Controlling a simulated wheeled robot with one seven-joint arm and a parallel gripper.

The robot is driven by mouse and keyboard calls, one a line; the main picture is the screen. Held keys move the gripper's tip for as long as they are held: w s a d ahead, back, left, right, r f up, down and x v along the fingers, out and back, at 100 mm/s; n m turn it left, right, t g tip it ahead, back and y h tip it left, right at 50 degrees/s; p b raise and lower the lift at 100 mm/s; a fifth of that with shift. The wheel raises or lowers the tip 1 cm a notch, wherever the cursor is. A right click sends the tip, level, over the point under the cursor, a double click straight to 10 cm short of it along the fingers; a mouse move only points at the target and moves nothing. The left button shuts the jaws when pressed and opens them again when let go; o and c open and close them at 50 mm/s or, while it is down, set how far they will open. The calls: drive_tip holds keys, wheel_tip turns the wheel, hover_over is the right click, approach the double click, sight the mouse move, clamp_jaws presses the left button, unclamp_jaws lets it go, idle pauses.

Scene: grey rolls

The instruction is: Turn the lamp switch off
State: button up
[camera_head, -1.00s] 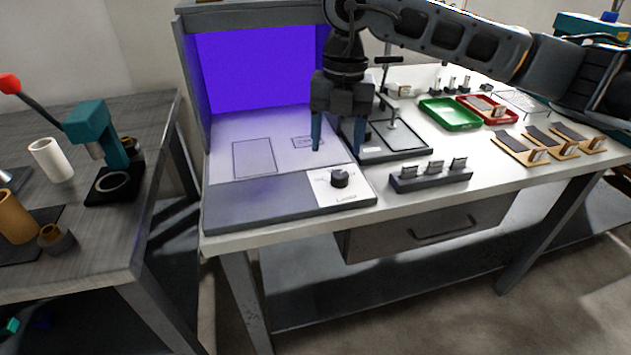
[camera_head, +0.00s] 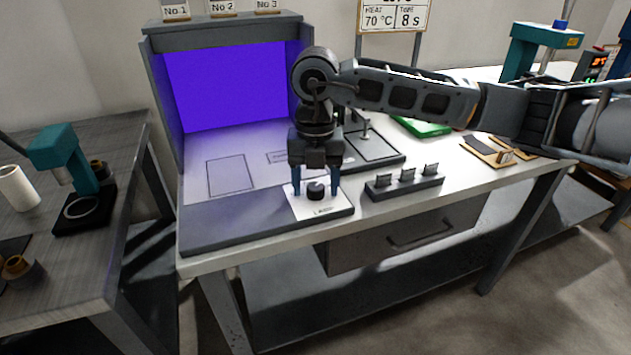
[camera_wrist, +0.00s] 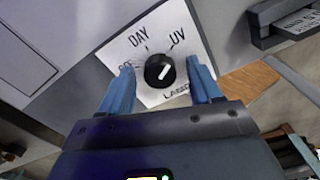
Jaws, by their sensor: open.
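The lamp switch is a black round knob (camera_head: 316,191) on a white label plate (camera_head: 318,208) at the front of the light booth (camera_head: 228,85), which glows violet. In the wrist view the knob (camera_wrist: 160,71) has a white pointer aimed up and right, toward the UV mark. DAY is printed to its upper left, and another word is partly hidden by the left finger. My gripper (camera_head: 316,187) is open, pointing down, with one blue finger on each side of the knob. Gaps show between the fingers and the knob in the wrist view.
A dark block with several upright pieces (camera_head: 404,182) stands just right of the plate. A framed dark fixture (camera_head: 375,155) is behind my gripper. A side bench (camera_head: 110,225) with a teal press (camera_head: 65,160) is at the left.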

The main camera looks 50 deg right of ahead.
drive_tip(key=shift+c, duration=0.2)
drive_tip(key=c, duration=1)
